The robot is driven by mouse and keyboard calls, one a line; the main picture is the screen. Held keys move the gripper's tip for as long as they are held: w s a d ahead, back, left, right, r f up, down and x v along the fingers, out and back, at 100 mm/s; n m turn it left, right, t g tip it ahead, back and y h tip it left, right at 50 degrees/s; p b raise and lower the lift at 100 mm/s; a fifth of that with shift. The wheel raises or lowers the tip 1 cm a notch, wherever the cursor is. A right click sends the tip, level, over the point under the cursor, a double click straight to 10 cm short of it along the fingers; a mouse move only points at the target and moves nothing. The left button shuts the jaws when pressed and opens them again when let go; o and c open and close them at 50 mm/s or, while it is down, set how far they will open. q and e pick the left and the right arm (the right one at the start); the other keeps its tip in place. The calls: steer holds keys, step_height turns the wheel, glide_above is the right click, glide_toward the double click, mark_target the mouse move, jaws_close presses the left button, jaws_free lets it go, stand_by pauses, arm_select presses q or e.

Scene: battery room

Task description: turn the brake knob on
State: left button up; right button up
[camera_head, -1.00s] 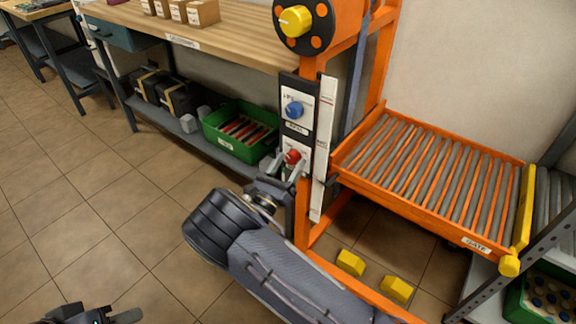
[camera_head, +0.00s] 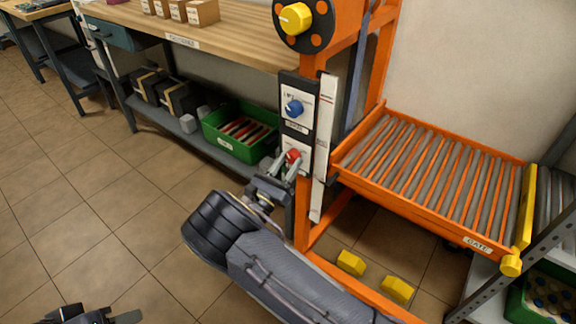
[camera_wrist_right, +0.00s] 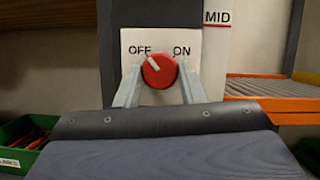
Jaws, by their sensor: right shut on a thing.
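The red brake knob (camera_wrist_right: 159,70) sits on a white plate (camera_wrist_right: 129,47) marked OFF and ON. Its white pointer line tilts up and left, toward OFF. In the head view the knob (camera_head: 292,156) is partly hidden by my right gripper (camera_head: 285,168). The right gripper's fingers, also seen in the right wrist view (camera_wrist_right: 160,84), are shut on the knob, one on each side. My left gripper (camera_head: 100,317) shows only partly at the bottom left edge, away from the knob; its jaw opening is unclear.
A blue knob (camera_head: 293,108) is above on the same orange post, with a yellow knob (camera_head: 295,19) higher up. A roller tray (camera_head: 430,180) with a yellow-ended gate is to the right. A green crate (camera_head: 240,148) stands on the shelf at left. Yellow blocks (camera_head: 350,263) lie below.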

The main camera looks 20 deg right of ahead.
steer(key=m+g, duration=0.1)
steer(key=m, duration=0.1)
steer(key=m+g+h+b, duration=0.1)
steer(key=m, duration=0.2)
steer(key=shift+w+a+f+h+b, duration=0.1)
steer(key=shift+w+h+b, duration=0.05)
steer(key=shift+h+b, duration=0.15)
steer(key=m+g+b, duration=0.1)
steer(key=m, duration=0.2)
steer(key=m+g+b, duration=0.1)
steer(key=m+g, duration=0.1)
steer(key=m, duration=0.1)
steer(key=shift+w+a+m+h, duration=0.15)
steer(key=shift+m+h, duration=0.25)
steer(key=m+g, duration=0.1)
steer(key=m, duration=0.1)
steer(key=m+g+b, duration=0.1)
steer(key=m, duration=0.2)
steer(key=shift+w+r+m+g, duration=0.1)
steer(key=shift+r+m+g, duration=0.2)
steer(key=shift+g, duration=0.1)
steer(key=shift+a+r+m+g+y+b, duration=0.1)
steer(key=shift+m+g+y+b, duration=0.25)
steer(key=shift+m, duration=0.7)
steer(key=shift+m+g+y+b, duration=0.3)
steer(key=shift+m+g+y, duration=0.05)
steer(key=shift+m, duration=0.7)
steer(key=o, duration=1)
steer(key=shift+a+r, duration=0.1)
